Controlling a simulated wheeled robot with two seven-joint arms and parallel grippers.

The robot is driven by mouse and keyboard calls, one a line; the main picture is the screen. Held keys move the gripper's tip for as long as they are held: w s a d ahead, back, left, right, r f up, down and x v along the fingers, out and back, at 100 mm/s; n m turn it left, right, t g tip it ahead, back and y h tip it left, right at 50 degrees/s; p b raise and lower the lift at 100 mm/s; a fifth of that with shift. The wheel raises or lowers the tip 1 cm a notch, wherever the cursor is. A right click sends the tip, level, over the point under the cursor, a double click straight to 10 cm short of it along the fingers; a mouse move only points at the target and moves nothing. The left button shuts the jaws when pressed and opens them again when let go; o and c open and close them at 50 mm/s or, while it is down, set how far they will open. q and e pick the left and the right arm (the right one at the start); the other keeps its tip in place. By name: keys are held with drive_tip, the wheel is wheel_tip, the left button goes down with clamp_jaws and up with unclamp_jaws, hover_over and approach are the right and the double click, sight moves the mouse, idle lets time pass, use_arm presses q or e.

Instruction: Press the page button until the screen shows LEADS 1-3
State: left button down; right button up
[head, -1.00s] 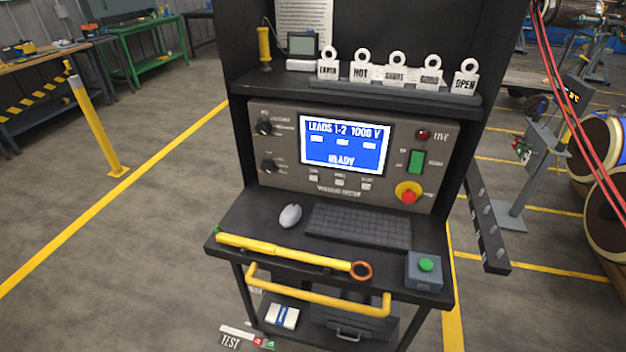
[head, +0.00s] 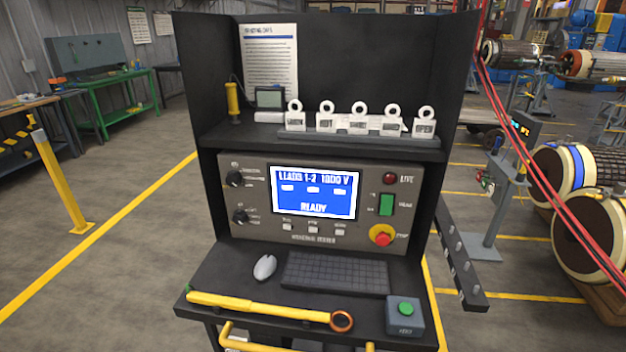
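The winding tester panel (head: 255,228) is set in a dark cabinet in the middle of the head view. Its blue screen (head: 313,193) reads LEADS 1-2 1000 V, with READY below. Under the screen is a row of three small pale buttons: left (head: 287,227), middle (head: 313,229) and right (head: 340,232). Their labels are too small to read, so I cannot tell which is the page button. Nothing touches the buttons. Neither of my grippers is in view.
On the cabinet's shelf lie a keyboard (head: 336,274), a mouse (head: 265,267), a yellow wand (head: 262,307) with an orange ring, and a green-button box (head: 404,316). Labelled white tags (head: 360,123) stand above. A red stop knob (head: 382,236) is right of the buttons. Red cables (head: 520,148) hang at right.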

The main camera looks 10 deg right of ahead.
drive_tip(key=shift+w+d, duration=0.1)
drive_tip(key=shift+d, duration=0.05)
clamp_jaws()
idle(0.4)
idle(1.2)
